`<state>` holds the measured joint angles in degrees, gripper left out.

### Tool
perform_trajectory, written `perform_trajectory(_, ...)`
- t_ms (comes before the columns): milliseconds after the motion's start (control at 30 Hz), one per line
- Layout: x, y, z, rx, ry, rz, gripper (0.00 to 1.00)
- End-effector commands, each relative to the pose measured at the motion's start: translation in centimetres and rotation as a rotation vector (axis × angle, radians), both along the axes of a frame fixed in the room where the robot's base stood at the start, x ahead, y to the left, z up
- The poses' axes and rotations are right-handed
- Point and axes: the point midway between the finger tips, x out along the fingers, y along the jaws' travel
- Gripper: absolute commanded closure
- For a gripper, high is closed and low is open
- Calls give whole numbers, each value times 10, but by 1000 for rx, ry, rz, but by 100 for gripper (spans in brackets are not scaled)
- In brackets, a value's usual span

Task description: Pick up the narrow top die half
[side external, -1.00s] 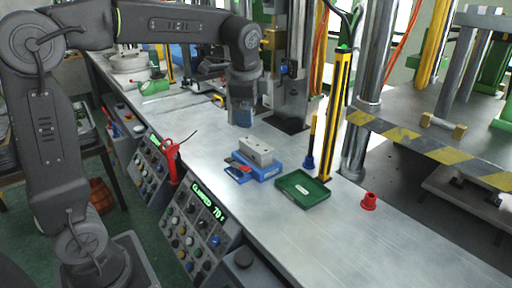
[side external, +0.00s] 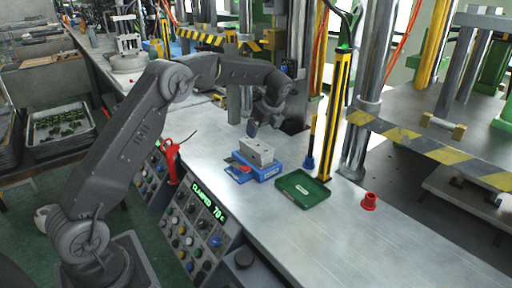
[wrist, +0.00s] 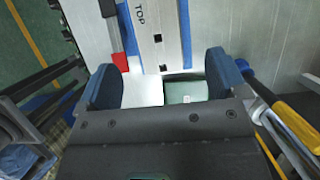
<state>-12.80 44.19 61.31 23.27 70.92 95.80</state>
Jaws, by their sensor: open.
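A light grey metal block (side external: 257,152), the die half, sits on a blue holder (side external: 268,173) on the metal bench. In the wrist view a pale block marked "TOP" (wrist: 158,35) lies ahead of the fingers, between blue strips (wrist: 128,32); its upper end is cut off by the picture edge. My gripper (side external: 252,129) is tilted just above and behind the block in the side view. In the wrist view my gripper (wrist: 163,82) is open, its blue fingers wide apart, with nothing between them held.
A green tray (side external: 303,190) lies right of the holder, beside a yellow-black post (side external: 335,115). A red piece (side external: 244,167) lies by the holder's left end. The front bench is clear.

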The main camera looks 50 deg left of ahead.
Motion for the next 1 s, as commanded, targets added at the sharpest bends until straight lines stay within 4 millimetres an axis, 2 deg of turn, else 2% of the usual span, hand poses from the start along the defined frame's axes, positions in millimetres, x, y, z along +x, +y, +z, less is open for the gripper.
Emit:
perform_trajectory(100,0,7,-16,0,1,2,8)
perform_trajectory(333,-1,13,-30,0,0,2,8)
perform_trajectory(633,-5,29,-67,1,0,3,8)
perform_trajectory(933,-4,31,-70,2,-3,2,8)
perform_trajectory(1000,-4,31,-70,2,-3,2,15)
